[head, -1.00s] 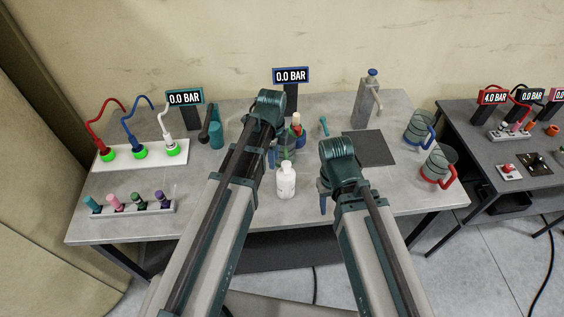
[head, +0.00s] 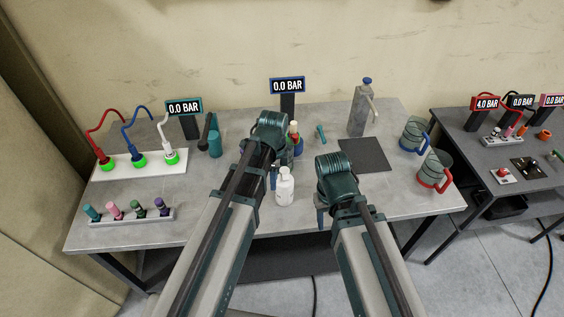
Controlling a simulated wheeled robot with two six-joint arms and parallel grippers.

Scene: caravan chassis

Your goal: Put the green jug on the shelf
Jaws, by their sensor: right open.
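No green jug shows clearly. A small greenish shape (head: 285,157) is partly visible behind my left gripper (head: 275,178), too hidden to name. The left gripper is above the grey table, just behind a white bottle (head: 285,187). Its wrist hides most of its fingers and whatever is between them. My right gripper (head: 321,217) is open near the table's front edge, right of the bottle, with its fingers mostly hidden. Two clear jugs stand at the table's right: one with a blue handle (head: 414,136), one with a red handle (head: 434,172). I see no clear shelf.
A dark mat (head: 364,155) lies bare on the table (head: 225,193). A grey dispenser (head: 361,110) stands behind it. A white board with coloured hoses (head: 123,168) and a rack of pegs (head: 133,219) are at left. Another table (head: 478,153) stands at right.

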